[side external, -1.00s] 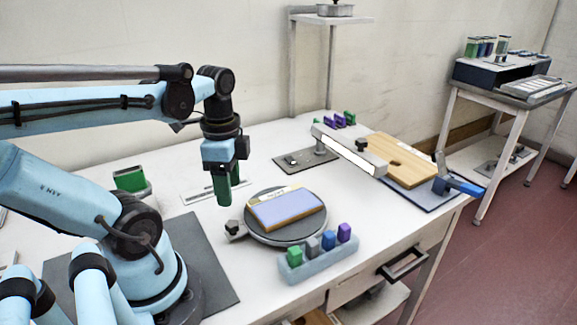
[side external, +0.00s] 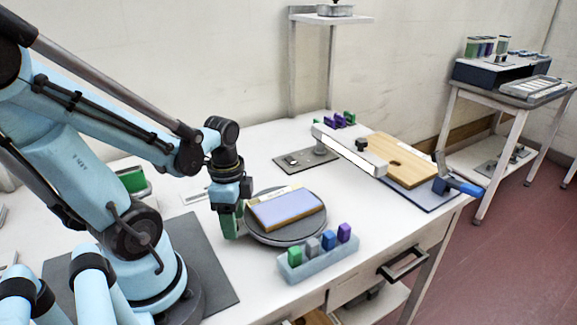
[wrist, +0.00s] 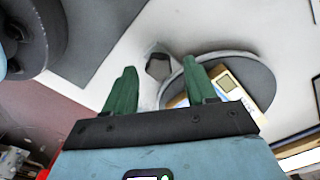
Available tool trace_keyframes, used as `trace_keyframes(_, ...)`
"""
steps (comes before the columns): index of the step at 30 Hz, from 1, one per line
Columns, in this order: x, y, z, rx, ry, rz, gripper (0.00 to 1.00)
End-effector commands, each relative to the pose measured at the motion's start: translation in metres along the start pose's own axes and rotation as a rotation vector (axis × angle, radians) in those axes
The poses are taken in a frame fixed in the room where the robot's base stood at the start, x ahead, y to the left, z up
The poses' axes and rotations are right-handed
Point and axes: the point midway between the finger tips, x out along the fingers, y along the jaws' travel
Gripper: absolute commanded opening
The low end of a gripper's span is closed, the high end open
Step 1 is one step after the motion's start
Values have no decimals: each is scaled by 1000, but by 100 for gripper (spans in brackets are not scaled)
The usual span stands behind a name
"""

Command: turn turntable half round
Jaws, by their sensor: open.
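The turntable (side external: 290,239) is a dark grey round disc on the white bench. A lavender-topped block with wooden sides (side external: 286,209) lies on it. In the wrist view the turntable's grey disc (wrist: 252,76) is at the right, with a dark knob (wrist: 158,66) sticking out from its edge on a pale tab. My gripper (side external: 231,236) has green fingers and is low at the turntable's left edge, hiding the knob in the side view. In the wrist view my gripper (wrist: 160,70) is open, one finger on each side of the knob. I cannot tell whether they touch it.
A light blue rack (side external: 318,260) with several coloured blocks stands just in front of the turntable. A white bar clamp (side external: 348,151) and a wooden board (side external: 403,160) are at the right. A green block in a holder (side external: 133,181) stands at the left back.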

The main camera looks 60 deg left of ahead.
Motion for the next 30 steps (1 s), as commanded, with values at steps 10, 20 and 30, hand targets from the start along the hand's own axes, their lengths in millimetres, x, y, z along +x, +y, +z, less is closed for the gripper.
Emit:
trace_keyframes(10,2,0,0,0,0,0,56)
trace_keyframes(20,2,0,0,0,0,0,9)
trace_keyframes(30,2,0,0,1,0,0,0)
